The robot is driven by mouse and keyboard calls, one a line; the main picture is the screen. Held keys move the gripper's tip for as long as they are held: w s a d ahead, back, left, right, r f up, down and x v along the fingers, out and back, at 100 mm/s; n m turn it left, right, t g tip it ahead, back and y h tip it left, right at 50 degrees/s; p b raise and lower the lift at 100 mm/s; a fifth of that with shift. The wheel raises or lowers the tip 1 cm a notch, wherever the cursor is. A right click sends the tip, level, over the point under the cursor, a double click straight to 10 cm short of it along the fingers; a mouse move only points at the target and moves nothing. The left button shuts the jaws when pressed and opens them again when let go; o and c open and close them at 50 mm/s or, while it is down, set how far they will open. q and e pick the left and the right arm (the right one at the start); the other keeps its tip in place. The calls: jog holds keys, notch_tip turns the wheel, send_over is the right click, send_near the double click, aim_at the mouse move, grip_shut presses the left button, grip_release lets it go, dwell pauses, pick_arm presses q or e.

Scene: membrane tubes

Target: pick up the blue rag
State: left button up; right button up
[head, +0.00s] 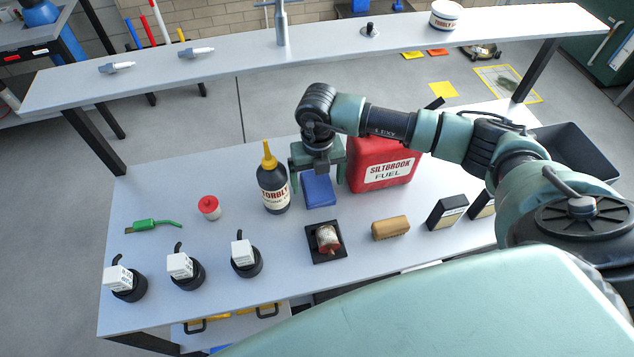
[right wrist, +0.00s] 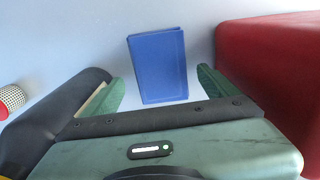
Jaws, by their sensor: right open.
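The blue rag (head: 319,190) is a flat, folded blue rectangle lying on the grey table. In the right wrist view the rag (right wrist: 158,65) lies just beyond and between the two green fingers. My right gripper (head: 317,180) is open above the rag, pointing down, with a finger on each side of it. It also shows in the right wrist view (right wrist: 160,90), with nothing between its fingers. The gripper's body hides the back part of the rag in the head view. My left gripper is not in view.
A dark bottle with a yellow nozzle (head: 273,185) stands close left of the rag. A red fuel can (head: 382,165) stands close right. A tan block (head: 390,228) and a black tray with a small jar (head: 314,257) are in front. A raised shelf (head: 220,62) runs behind.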

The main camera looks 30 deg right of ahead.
aim_at(317, 187)
jog(key=shift+f, duration=1.2)
jog(key=c, duration=1.5)
jog(key=shift+o, duration=0.2)
jog(key=shift+r, duration=0.1)
